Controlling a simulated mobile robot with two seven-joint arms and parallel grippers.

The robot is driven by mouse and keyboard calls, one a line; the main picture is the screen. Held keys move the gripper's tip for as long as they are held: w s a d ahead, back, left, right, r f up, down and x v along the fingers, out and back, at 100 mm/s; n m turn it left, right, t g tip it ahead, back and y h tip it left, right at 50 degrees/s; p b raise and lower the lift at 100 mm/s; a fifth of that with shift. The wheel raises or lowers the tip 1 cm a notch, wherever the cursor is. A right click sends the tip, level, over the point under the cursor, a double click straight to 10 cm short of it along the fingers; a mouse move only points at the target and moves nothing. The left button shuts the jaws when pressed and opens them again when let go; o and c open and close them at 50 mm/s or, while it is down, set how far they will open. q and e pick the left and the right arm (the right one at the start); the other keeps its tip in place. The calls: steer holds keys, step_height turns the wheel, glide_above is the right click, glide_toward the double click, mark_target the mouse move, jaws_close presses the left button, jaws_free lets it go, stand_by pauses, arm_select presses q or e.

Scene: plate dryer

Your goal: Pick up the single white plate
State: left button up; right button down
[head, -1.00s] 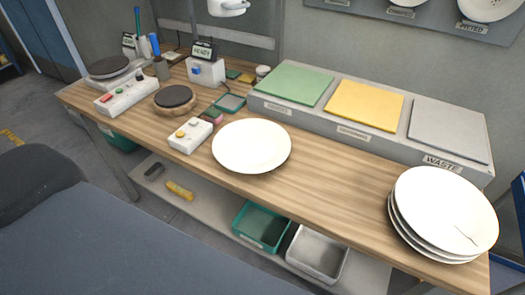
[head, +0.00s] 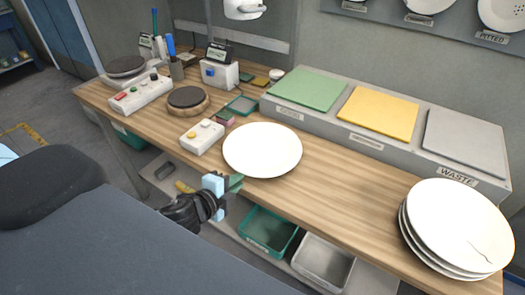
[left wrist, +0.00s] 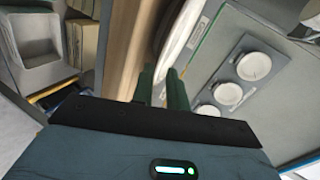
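The single white plate (head: 262,150) lies flat near the front edge of the wooden bench in the head view. Its pale edge (left wrist: 182,30) also shows in the left wrist view, beyond the fingertips. My right gripper is not in view.
A stack of white plates (head: 458,228), the top one cracked, stands at the bench's right end. A white button box (head: 202,137) sits just left of the single plate. Green, yellow and grey pads (head: 378,112) line the back. Bins (head: 268,232) are on the lower shelf.

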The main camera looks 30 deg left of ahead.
mark_target(250, 175)
arm_select(q)
steer(key=x, duration=0.3)
steer(key=shift+w+d, duration=0.2)
steer(key=shift+w, duration=0.05)
steer(key=x, duration=0.3)
steer(key=shift+w+d+p, duration=0.1)
steer(key=shift+d+p, duration=0.1)
steer(key=shift+p, duration=0.15)
steer(key=shift+w+f, duration=0.25)
steer(key=shift+w, duration=0.2)
jaws_close()
steer(key=shift+r, duration=0.1)
